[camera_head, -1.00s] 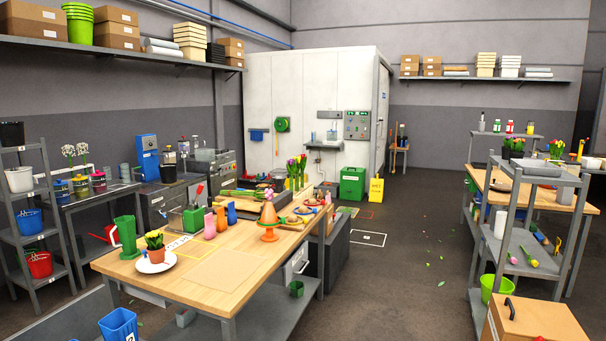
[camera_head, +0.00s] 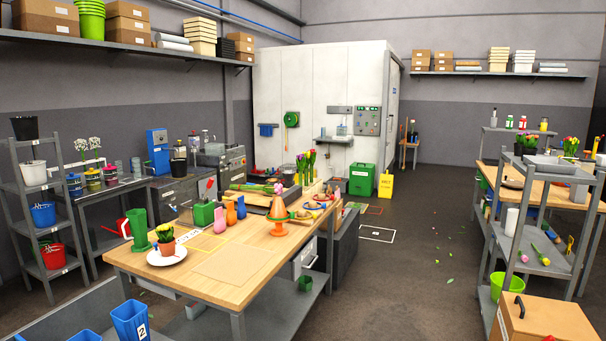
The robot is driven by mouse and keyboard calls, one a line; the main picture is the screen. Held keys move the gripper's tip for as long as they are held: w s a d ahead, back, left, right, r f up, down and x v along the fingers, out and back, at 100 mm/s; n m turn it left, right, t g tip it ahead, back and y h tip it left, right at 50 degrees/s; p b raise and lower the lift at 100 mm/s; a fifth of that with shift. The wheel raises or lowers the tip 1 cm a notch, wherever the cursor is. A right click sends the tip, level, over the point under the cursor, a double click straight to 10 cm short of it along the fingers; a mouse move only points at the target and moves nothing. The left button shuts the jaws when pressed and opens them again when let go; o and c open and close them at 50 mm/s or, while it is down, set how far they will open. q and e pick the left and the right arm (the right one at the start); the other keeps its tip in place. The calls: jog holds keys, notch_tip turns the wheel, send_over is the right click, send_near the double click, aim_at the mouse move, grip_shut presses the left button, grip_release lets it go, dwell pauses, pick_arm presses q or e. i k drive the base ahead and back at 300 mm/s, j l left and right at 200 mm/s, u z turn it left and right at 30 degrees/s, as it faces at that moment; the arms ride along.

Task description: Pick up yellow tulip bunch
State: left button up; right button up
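The pot is on a white plate (camera_head: 154,258) at the near left of the wooden workbench (camera_head: 207,287). Other tulips in mixed colours (camera_head: 306,166) stand upright at the bench's far end. Loose tulips (camera_head: 540,256) lie on a shelf of the grey rack at the right; one head looks yellowish, but they are small. I cannot tell which of these is the task's bunch. Neither of my grippers is in view.
A green vase (camera_head: 138,231) stands beside the plate. A blue numbered bucket (camera_head: 130,321) is at the near left, and a cardboard-coloured box (camera_head: 543,320) at the near right. The floor between bench and rack (camera_head: 420,270) is mostly clear.

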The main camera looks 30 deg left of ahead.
aim_at(308, 161)
jog(key=u, duration=0.5)
jog(key=i+l, duration=0.1)
jog(key=i, duration=7.05)
jog(key=i+u, duration=0.1)
jog(key=u, duration=0.35)
jog(key=i+u, duration=0.1)
jog(key=u, duration=0.35)
jog(key=i+l+u, duration=0.1)
jog(key=u, duration=0.8)
jog(key=i+l+u, duration=0.1)
jog(key=u, duration=0.35)
jog(key=l+u, duration=0.1)
jog(key=u, duration=1.35)
